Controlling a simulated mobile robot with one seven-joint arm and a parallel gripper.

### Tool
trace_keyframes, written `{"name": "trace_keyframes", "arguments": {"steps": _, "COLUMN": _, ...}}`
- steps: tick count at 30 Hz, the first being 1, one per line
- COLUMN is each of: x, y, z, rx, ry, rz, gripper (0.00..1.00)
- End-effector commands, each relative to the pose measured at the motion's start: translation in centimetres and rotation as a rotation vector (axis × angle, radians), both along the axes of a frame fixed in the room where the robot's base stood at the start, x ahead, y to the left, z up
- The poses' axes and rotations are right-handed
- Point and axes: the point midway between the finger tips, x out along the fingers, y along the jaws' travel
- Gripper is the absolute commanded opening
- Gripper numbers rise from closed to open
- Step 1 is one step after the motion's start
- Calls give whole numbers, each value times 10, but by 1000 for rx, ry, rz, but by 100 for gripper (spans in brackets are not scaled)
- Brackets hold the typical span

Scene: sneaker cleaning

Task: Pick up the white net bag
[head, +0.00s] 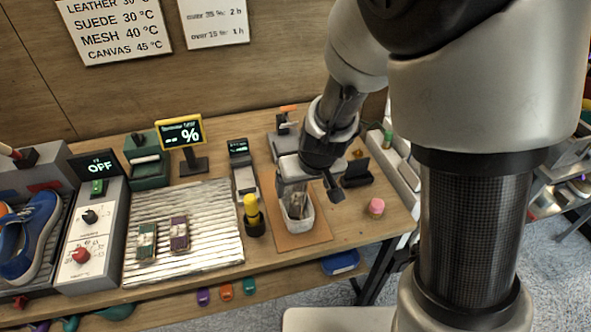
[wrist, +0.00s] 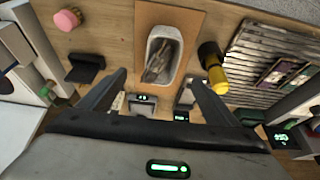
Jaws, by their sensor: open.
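I cannot make out a white net bag for certain in either view. My gripper (head: 311,190) is open and empty over the right part of the workbench, above a white oval tray. Its two fingers also show spread apart in the wrist view (wrist: 158,77). The white tray (wrist: 151,37) sits on a brown mat (wrist: 189,20) and holds greyish-brown items that I cannot identify. In the head view the gripper partly covers this tray (head: 297,222).
A yellow-topped black bottle (head: 252,215) stands left of the tray, and a pink round item (head: 376,208) right of it. A ridged metal rack (head: 215,253) holds two small packets. A blue sneaker (head: 30,240) is at far left.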

Motion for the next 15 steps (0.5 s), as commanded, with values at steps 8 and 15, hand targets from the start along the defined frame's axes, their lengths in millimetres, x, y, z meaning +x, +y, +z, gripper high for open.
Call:
{"name": "trace_keyframes", "arguments": {"steps": 8, "x": 22, "y": 5, "z": -60, "rx": 0, "ry": 3, "rz": -3, "gripper": 84}}
{"name": "trace_keyframes", "arguments": {"steps": 15, "x": 31, "y": 9, "z": -80, "rx": 1, "ry": 1, "rz": -1, "gripper": 84}}
